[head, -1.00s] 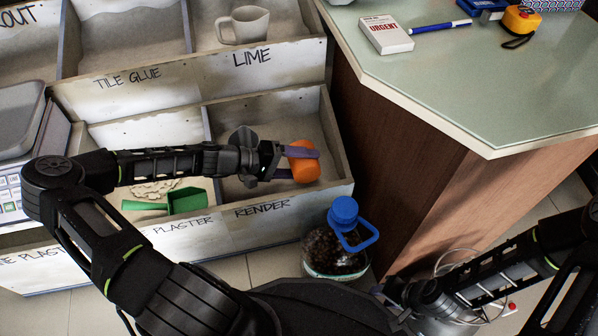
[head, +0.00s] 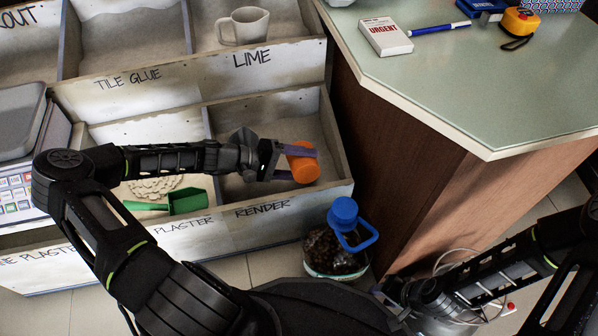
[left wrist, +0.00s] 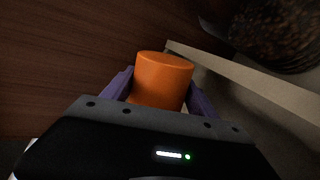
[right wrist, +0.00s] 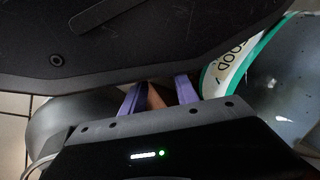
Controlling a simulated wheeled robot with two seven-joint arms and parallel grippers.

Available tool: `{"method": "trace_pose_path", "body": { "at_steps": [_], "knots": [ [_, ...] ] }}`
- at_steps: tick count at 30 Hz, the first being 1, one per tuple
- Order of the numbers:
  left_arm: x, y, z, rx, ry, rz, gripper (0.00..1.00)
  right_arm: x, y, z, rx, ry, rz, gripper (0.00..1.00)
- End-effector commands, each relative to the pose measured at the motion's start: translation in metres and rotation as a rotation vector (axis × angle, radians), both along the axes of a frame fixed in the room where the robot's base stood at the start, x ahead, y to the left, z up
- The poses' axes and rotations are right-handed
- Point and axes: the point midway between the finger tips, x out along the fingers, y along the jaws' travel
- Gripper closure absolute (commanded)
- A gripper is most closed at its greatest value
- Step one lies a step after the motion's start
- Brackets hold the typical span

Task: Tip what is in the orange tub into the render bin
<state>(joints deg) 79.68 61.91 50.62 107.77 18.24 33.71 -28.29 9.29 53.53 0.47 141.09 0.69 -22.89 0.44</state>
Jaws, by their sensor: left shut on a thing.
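The orange tub (head: 305,167) is over the render bin (head: 331,135), towards its right side. My left gripper (head: 290,160) is shut on the tub, with a purple finger on either side of it. In the left wrist view the tub (left wrist: 162,80) shows a flat, closed orange end, and it lies tilted in the head view. Its mouth and contents are hidden, and I see nothing falling from it. My right gripper (right wrist: 158,97) is low beside my base, its two purple fingers apart with nothing held between them.
A plaster bin on the left holds a green scoop (head: 187,201) and pale powder. A mug (head: 243,27) stands in the lime bin behind. A green-topped counter (head: 470,85) rises on the right.

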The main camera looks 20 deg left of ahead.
Motion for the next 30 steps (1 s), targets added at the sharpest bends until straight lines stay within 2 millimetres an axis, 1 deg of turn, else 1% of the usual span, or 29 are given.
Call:
{"method": "trace_pose_path", "body": {
  "at_steps": [30],
  "knots": [
    [0.0054,0.0036,0.0065,-0.082,0.109,0.001,0.76,-0.0015,0.0004,0.0103,-0.002,0.001,0.001,0.64]
  ]
}}
